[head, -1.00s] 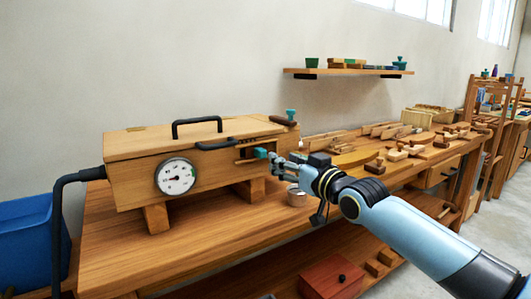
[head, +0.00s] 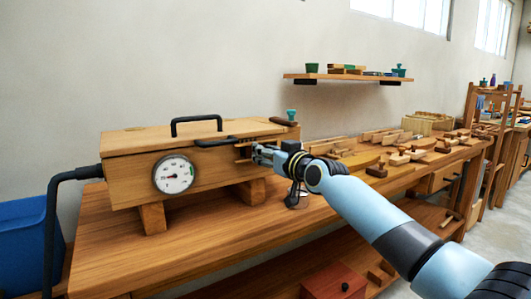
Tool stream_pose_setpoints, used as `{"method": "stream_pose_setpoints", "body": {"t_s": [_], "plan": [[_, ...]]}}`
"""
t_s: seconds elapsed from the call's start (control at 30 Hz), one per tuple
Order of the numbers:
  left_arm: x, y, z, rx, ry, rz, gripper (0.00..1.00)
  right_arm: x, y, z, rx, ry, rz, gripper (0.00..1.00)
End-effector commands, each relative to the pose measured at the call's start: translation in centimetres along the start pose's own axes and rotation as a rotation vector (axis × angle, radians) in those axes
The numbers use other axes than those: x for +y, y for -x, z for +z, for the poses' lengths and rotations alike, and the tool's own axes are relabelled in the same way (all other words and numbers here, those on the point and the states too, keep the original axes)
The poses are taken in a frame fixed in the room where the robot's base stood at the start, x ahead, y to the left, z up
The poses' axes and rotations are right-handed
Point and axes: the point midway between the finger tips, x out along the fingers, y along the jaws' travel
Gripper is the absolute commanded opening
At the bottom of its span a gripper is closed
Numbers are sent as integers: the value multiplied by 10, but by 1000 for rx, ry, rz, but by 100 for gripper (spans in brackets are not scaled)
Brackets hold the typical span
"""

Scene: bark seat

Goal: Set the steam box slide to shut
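The wooden steam box (head: 215,175) stands on the bench, with a black lid handle (head: 197,124) and a round dial (head: 173,174) on its front. My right gripper (head: 259,154) is at the slot near the right end of the box front. My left gripper is out of view.
A black hose (head: 52,215) runs into the box's left end beside a blue bin (head: 22,240). A metal cup (head: 297,197) stands under my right wrist. Wooden tools lie along the bench (head: 115,258) to the right. The bench's front left is clear.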

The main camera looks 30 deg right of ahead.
Motion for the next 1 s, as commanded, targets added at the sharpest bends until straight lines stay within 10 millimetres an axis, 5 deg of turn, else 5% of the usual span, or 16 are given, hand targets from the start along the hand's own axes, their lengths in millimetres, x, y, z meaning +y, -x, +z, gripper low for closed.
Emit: {"method": "stream_pose_setpoints", "body": {"t_s": [0.2,0.53,0.8,1.0], "plan": [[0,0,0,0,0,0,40,0,0,0,0,0,0,0],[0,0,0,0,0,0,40,-1,0,0,0,0,0,0],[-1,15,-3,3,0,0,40,-30,0,-2,0,-1,-1,0],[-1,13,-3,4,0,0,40,-32,0,1,-1,-1,-2,0]]}}
